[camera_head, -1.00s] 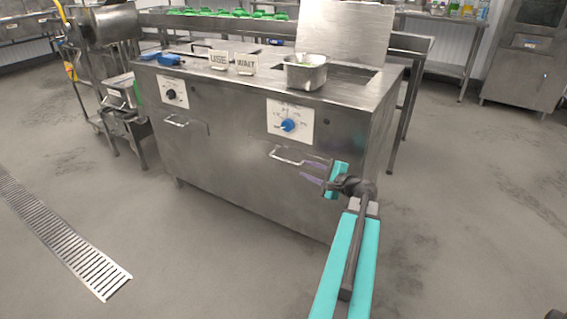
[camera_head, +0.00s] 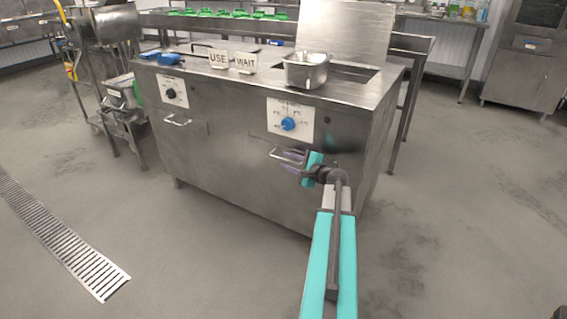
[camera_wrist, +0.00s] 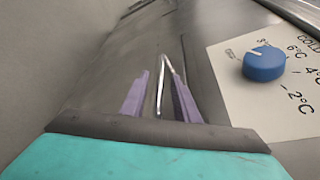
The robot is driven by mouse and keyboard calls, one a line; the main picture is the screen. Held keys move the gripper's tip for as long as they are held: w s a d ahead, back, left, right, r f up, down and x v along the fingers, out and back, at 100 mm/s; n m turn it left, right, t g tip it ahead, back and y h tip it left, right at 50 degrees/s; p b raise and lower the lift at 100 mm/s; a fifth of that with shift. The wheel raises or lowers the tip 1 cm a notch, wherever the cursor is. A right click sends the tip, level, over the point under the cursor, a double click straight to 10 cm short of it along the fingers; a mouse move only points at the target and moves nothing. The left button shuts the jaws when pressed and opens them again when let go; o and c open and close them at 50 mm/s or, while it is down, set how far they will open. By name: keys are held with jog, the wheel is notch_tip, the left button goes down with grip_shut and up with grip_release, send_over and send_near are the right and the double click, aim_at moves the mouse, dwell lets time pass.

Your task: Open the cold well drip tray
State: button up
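The cold well drip tray (camera_head: 258,150) is a flat steel front in the right half of the counter, below the dial panel, and looks flush with the cabinet. Its bar handle (camera_head: 274,154) shows in the head view, partly covered by my gripper (camera_head: 288,159). In the wrist view, the handle (camera_wrist: 160,92) runs between the two purple fingers of my gripper (camera_wrist: 156,70). The fingers are apart, one on each side of the bar. I cannot tell whether either finger touches it.
A blue temperature knob (camera_head: 288,124) on a white panel sits just above the handle. A second handle (camera_head: 177,121) is on the cabinet's left. A steel pan (camera_head: 306,71) and USE and WAIT signs (camera_head: 245,62) stand on top. Floor in front is clear.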

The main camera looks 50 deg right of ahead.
jog(key=shift+x, duration=1.1)
grip_shut()
jog(key=shift+a, duration=0.25)
